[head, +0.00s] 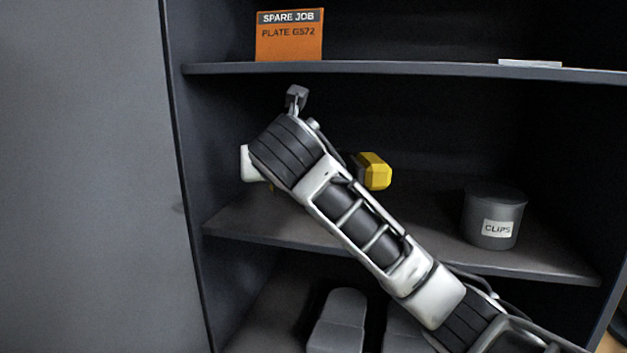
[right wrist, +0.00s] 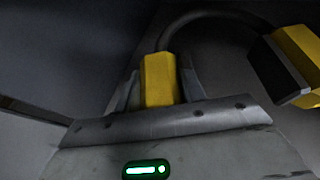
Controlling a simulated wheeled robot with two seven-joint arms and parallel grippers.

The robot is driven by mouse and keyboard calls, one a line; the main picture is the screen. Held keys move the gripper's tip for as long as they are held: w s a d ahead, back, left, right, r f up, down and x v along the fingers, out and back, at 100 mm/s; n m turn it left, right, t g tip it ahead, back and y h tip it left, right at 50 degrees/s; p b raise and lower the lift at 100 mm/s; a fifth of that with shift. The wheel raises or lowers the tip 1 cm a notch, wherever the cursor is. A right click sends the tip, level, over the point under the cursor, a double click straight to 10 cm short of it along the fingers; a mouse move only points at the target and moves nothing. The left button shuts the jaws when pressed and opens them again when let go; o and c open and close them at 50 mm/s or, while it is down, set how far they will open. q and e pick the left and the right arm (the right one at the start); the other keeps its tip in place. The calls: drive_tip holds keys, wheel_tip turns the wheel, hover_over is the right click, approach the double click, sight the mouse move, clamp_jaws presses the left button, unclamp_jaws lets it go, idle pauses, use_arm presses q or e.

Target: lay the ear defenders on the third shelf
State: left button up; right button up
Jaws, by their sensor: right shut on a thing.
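The ear defenders (right wrist: 290,62) have yellow and black cups joined by a dark curved band. In the head view one yellow cup (head: 376,171) shows just right of my right arm, above the middle shelf board (head: 240,222). The rest is mostly hidden behind the arm. My right gripper (right wrist: 159,84) is shut on one yellow cup, with a finger on each side. In the head view its fingers are hidden behind my wrist. I cannot tell whether the ear defenders touch the board. My left gripper is not in view.
A dark pot labelled CLIPS (head: 494,218) stands on the middle board at the right. The upper board (head: 420,70) holds an orange SPARE JOB plate (head: 289,38) and a flat white item (head: 530,63). Dark rounded objects (head: 338,320) show below. The cabinet's left wall (head: 180,150) is close to my wrist.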

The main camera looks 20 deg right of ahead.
drive_tip(key=w+d, duration=0.2)
drive_tip(key=w, duration=0.1)
drive_tip(key=w+d+f+p, duration=0.1)
drive_tip(key=w+d, duration=0.1)
drive_tip(key=w, duration=0.1)
drive_tip(key=w+d+f+p, duration=0.1)
drive_tip(key=w+d, duration=0.1)
drive_tip(key=w, duration=0.1)
drive_tip(key=shift+w+d, duration=0.2)
drive_tip(key=shift+w, duration=0.1)
wheel_tip(320, 180, down, 4)
drive_tip(key=shift+f+p, duration=0.25)
drive_tip(key=shift+p, duration=0.1)
drive_tip(key=shift+w+d+f, duration=0.1)
drive_tip(key=shift+f, duration=0.1)
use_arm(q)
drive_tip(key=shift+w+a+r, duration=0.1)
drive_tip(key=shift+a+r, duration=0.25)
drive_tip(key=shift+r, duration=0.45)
use_arm(e)
drive_tip(key=shift+f, duration=0.15)
drive_tip(key=o, duration=1.3)
drive_tip(key=shift+f, duration=0.1)
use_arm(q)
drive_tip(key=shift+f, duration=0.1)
